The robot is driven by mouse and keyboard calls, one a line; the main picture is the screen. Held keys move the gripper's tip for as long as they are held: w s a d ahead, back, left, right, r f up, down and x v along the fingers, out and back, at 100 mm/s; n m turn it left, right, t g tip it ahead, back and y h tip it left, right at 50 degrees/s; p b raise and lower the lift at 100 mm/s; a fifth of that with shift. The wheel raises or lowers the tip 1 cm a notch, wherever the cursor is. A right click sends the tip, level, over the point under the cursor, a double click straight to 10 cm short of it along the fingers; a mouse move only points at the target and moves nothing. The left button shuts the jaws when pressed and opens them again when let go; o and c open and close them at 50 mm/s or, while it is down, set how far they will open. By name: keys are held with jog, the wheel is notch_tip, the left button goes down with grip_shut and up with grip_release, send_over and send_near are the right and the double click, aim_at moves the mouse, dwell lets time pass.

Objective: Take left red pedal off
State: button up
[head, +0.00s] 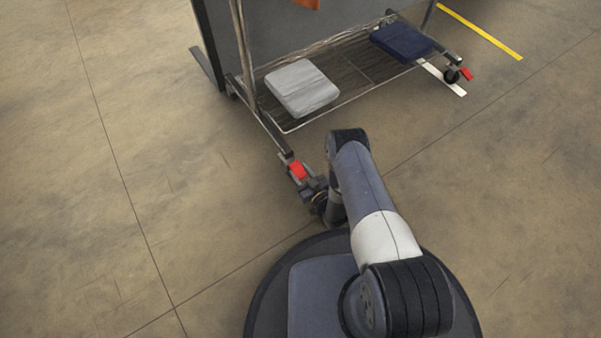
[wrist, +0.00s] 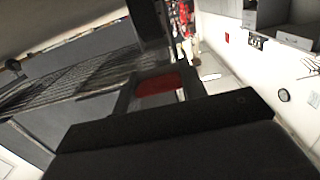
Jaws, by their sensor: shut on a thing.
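The left red pedal (head: 297,170) sits at the near left foot of a wheeled garment rack (head: 270,128). My gripper (head: 308,184) is low by the floor, right at this pedal. In the wrist view the red pedal (wrist: 158,86) lies between the two dark fingers, and my gripper (wrist: 156,80) is shut on it. The caster under the pedal is mostly hidden. The right red pedal (head: 467,74) is at the rack's far right foot, beside a dark wheel.
The rack's wire shelf holds a folded grey cloth (head: 302,88) and a folded navy cloth (head: 401,42). The concrete floor to the left is clear.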

jog(key=shift+w+r+g+h+p, duration=0.1)
jog(key=shift+r+g+h+p, duration=0.3)
jog(key=shift+g+h+p, duration=0.6)
jog(key=shift+a+g+h+p, duration=0.1)
jog(key=shift+g+h+p, duration=0.35)
jog(key=shift+g, duration=0.75)
jog(key=o, duration=1)
